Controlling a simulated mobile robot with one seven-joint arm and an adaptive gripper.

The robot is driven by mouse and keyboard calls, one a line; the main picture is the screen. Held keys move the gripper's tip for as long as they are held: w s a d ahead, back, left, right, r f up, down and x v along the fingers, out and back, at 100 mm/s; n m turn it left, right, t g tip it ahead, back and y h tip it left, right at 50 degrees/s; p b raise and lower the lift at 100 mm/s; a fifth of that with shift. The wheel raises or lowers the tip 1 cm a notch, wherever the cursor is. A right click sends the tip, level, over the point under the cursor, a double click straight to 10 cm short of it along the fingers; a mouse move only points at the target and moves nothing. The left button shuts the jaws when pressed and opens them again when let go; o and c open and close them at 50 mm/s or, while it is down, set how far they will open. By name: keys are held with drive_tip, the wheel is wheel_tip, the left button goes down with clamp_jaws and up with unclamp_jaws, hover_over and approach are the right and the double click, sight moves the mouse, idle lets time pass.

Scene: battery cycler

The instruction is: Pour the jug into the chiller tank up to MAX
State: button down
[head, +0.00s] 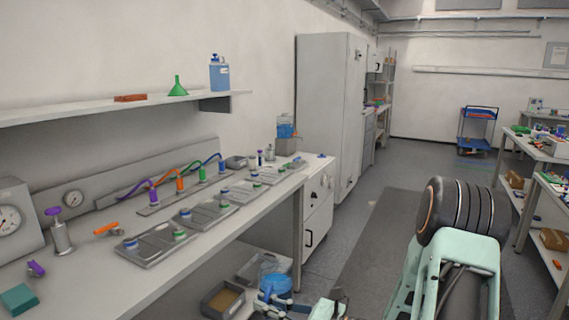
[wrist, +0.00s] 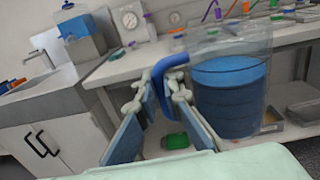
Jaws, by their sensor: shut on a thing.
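The clear jug (wrist: 230,95) holds blue liquid and has a blue handle (wrist: 168,62). It looks about upright in the wrist view. My gripper (wrist: 160,92) is shut on the handle. In the head view the jug (head: 269,267) shows low, below the bench top, with my gripper (head: 274,290) at its front. The chiller tank (head: 286,127) is a small clear tank with blue liquid on a grey box at the far end of the bench. It also shows at upper left in the wrist view (wrist: 76,26), apart from the jug. The MAX mark is too small to read.
The long bench (head: 215,235) carries trays, coloured hoses and gauges. A tray of brown material (head: 222,300) sits on the lower shelf. A wall shelf (head: 130,103) holds a funnel and a blue bottle. A tall grey cabinet (head: 325,110) stands beyond. The aisle floor is clear.

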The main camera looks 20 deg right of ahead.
sight(266, 296)
wheel_tip(266, 296, up, 5)
drive_tip(key=m+t+h+p, duration=0.1)
drive_tip(key=p, duration=0.2)
drive_tip(key=m+t+h+p, duration=0.1)
drive_tip(key=p, duration=0.2)
drive_tip(key=shift+f+h, duration=0.2)
drive_tip(key=shift+h, duration=0.1)
drive_tip(key=h+p, duration=0.1)
drive_tip(key=p, duration=0.1)
drive_tip(key=r+m+t+p, duration=0.1)
drive_tip(key=shift+s+d+r+m+t+h+p, duration=0.15)
drive_tip(key=shift+r+m+t+h+p, duration=0.15)
drive_tip(key=shift+h+p, duration=0.1)
drive_tip(key=shift+d, duration=0.1)
drive_tip(key=shift+p, duration=0.3)
